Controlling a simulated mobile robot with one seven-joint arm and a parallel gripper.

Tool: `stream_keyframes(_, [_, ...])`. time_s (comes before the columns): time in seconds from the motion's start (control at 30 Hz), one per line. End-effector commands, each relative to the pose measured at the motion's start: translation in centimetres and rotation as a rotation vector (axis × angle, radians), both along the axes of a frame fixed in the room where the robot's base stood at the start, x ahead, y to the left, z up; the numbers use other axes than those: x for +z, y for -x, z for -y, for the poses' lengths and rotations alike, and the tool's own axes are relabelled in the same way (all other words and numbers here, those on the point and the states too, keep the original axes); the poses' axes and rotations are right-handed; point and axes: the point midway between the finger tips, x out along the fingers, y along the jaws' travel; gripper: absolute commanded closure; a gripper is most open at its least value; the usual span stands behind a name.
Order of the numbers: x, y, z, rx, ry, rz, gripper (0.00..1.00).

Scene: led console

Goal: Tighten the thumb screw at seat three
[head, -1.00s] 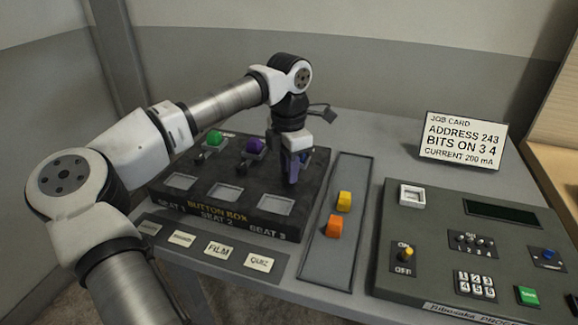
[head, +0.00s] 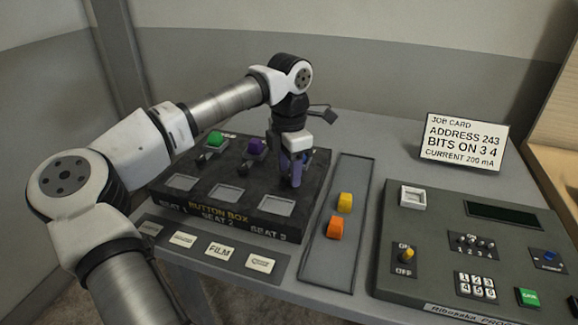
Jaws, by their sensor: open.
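The black button box (head: 234,209) has three front openings labelled SEAT 1, SEAT 2 and SEAT 3. The seat three opening (head: 278,206) is an empty pale recess. My gripper (head: 291,184) points down over the box just behind that opening, at the right column. Its fingers are open. They hide the back of seat three, so the thumb screw there cannot be made out.
A tray (head: 333,262) right of the box holds a yellow block (head: 345,202) and an orange block (head: 335,228). A grey console (head: 440,255) stands further right, with a job card (head: 464,142) behind it. Label tiles (head: 219,250) lie in front of the box.

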Motion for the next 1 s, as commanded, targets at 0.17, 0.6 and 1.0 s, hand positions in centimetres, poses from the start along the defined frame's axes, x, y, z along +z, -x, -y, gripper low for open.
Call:
stream_keyframes(0.17, [1.1,-0.1,0.0,0.001,-0.001,0.002,0.55])
stream_keyframes(0.6, [10.6,-0.1,0.0,0.001,0.0,0.002,0.55])
stream_keyframes(1.0, [13.9,0.0,0.0,0.0,0.0,0.0,0.55])
